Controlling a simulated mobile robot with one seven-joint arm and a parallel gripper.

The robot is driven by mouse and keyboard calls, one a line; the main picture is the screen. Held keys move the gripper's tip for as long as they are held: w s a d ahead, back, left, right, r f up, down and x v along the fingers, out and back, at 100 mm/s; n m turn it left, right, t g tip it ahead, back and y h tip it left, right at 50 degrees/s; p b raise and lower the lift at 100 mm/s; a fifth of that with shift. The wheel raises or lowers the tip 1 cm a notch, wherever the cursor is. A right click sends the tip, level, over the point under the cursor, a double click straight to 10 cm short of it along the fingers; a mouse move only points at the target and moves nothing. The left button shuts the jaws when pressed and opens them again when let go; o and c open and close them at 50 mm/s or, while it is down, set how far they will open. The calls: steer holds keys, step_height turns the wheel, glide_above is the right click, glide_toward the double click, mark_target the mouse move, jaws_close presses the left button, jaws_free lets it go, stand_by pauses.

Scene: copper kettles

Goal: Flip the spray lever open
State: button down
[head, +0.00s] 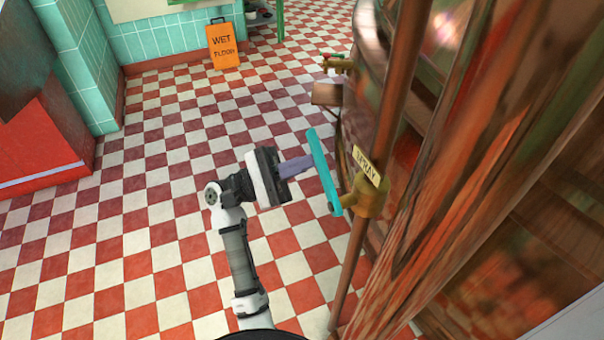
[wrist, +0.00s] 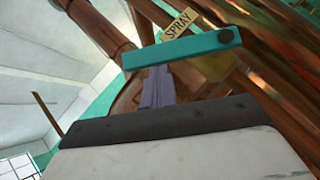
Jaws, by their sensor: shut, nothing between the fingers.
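The spray lever (head: 325,172) is a flat turquoise bar on a brass valve (head: 370,197) with a yellow SPRAY label (head: 366,165). In the head view it slants from upper left down to its pivot at the valve. My gripper (head: 309,163) is shut and empty, its purple-grey fingers at the lever's left side. In the wrist view the lever (wrist: 182,49) lies across the picture with its pivot at the right end. The fingertips (wrist: 158,72) reach its lower edge near the middle. The tips look at or very near the lever; contact cannot be told.
A copper pipe (head: 390,110) runs down through the valve beside the large copper kettle (head: 480,130). Another valve with a green handle (head: 334,56) stands further back. The checkered floor (head: 150,220) at left is clear.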

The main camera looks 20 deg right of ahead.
mark_target(315, 153)
steer(key=m+b, duration=0.1)
steer(key=b, duration=0.1)
steer(key=shift+f+g+y+b, duration=0.25)
steer(key=shift+g+y+b, duration=0.05)
steer(key=shift+b, duration=0.1)
steer(key=r+m+y+b, duration=0.1)
steer(key=b, duration=0.3)
steer(key=r+m+g+y+b, duration=0.1)
steer(key=m+b, duration=0.1)
steer(key=b, duration=0.2)
steer(key=s+r+m+y+b, duration=0.1)
steer(key=b, duration=0.2)
steer(key=shift+r+m+g+y+b, duration=0.1)
steer(key=shift+m+g+y+b, duration=0.2)
steer(key=shift+m+b, duration=0.1)
steer(key=s+r+m+y+b, duration=0.2)
steer(key=m+b, duration=0.1)
steer(key=s+r+m+t+y+b, duration=0.1)
steer(key=m+y+b, duration=0.1)
steer(key=shift+s+r, duration=0.15)
steer(key=shift+r, duration=0.2)
steer(key=shift+s+d+r+b, duration=0.1)
steer(key=shift+s+r+b, duration=0.2)
steer(key=shift+s, duration=0.15)
steer(key=shift+w, duration=0.1)
